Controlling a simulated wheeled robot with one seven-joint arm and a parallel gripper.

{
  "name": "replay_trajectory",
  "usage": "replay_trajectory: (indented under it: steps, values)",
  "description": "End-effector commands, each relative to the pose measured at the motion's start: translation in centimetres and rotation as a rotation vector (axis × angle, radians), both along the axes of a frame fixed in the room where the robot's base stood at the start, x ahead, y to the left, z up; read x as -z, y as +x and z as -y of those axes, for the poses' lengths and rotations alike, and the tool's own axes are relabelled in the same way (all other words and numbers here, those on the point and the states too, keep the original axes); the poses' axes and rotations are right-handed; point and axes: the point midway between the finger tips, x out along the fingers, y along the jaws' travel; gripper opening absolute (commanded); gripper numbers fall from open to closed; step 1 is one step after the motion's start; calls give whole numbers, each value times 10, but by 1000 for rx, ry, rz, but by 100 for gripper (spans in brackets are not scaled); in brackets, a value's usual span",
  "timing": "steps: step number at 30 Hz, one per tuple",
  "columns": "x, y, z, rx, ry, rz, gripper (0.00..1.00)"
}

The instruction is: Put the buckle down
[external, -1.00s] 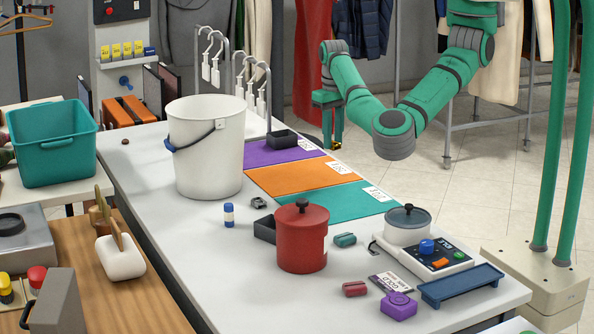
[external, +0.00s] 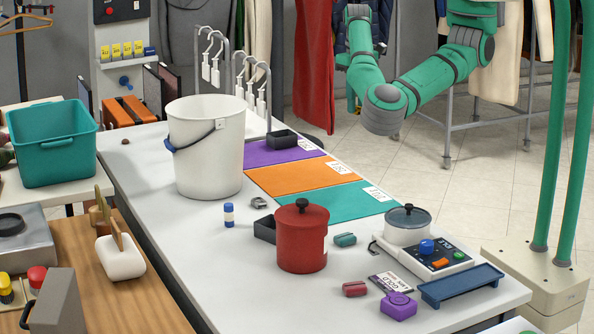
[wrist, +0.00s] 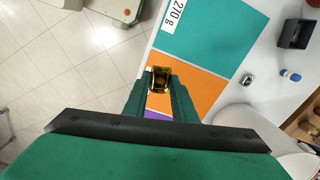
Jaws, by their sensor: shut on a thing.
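In the wrist view, my gripper (wrist: 159,82) is shut on a small gold-coloured buckle (wrist: 159,73), held between the fingertips. The gripper and the gold buckle do not show in the external view. Behind the buckle in the wrist view are the orange mat (wrist: 190,80) and the table's edge; its exact height cannot be told. The teal mat (external: 318,204), the orange mat (external: 285,179) and the purple mat (external: 262,154) lie in a row on the white table, each with a white weight label. A grey metal, buckle-like piece (external: 259,203) lies left of the teal mat.
A dark tray (external: 283,139) sits at the purple mat's far end. Another dark tray (external: 265,230) is behind a red pot (external: 302,246). A white bucket (external: 205,148), blue-capped bottle (external: 229,214) and scale (external: 437,259) with a grey pot stand on the table. The orange mat is bare.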

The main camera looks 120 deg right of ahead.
Motion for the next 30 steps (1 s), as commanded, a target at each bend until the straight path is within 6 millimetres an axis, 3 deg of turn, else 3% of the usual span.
replay_trajectory:
  steps: [5, 14, 20, 30]
  values:
    - [-33, 1, 0, -2, -1, 3, 3]
    - [-46, 51, 39, -275, 1, -1, 3]
    - [-59, 106, 73, -572, 1, -1, 3]
    - [-73, 218, 118, -1186, 2, -2, 3]
